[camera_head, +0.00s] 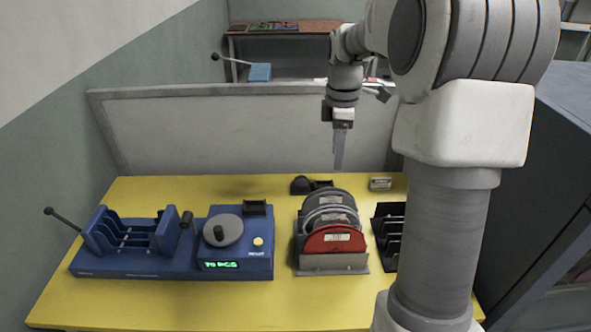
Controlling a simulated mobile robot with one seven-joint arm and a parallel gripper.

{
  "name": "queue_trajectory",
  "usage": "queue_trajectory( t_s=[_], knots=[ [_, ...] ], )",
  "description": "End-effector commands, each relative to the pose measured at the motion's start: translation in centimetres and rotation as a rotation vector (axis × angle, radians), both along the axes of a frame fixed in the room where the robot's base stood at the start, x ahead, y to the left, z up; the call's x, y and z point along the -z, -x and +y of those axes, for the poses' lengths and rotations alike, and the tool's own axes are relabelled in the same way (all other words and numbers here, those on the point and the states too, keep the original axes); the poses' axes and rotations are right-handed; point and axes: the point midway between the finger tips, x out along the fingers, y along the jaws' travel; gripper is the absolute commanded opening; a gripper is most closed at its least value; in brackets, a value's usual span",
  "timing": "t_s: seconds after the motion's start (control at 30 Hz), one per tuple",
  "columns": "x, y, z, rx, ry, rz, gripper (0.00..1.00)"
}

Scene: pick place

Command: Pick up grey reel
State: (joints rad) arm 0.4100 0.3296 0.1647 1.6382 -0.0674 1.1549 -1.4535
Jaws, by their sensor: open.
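Several reels stand upright in a grey rack (334,263) on the yellow table. A red reel (335,239) is at the front. A grey reel (331,216) with a pale label stands just behind it, its lower part hidden. A darker reel (326,197) stands behind that. My gripper (338,166) points down above the back of the rack, apart from the reels. It is open and empty, seen nearly edge-on, so the gap between its fingers is hard to make out.
A blue machine (170,262) with a grey disc (223,230) and levers is at the left. A black slotted rack (391,236) stands right of the reels. A low partition (240,130) is behind the table (300,312). The front of the table is clear.

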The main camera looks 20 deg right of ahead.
Motion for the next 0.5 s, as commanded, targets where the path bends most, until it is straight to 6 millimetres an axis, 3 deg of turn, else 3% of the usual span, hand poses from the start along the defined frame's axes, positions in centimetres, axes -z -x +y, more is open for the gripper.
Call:
queue_trajectory(
  t_s=[0.27,0.5],
  knots=[
    [1.4,-0.9,-1.1,-0.068,-0.016,0.025,0.59],
    [6.5,-0.8,-1.1,-0.067,-0.015,0.027,0.59]
  ],
)
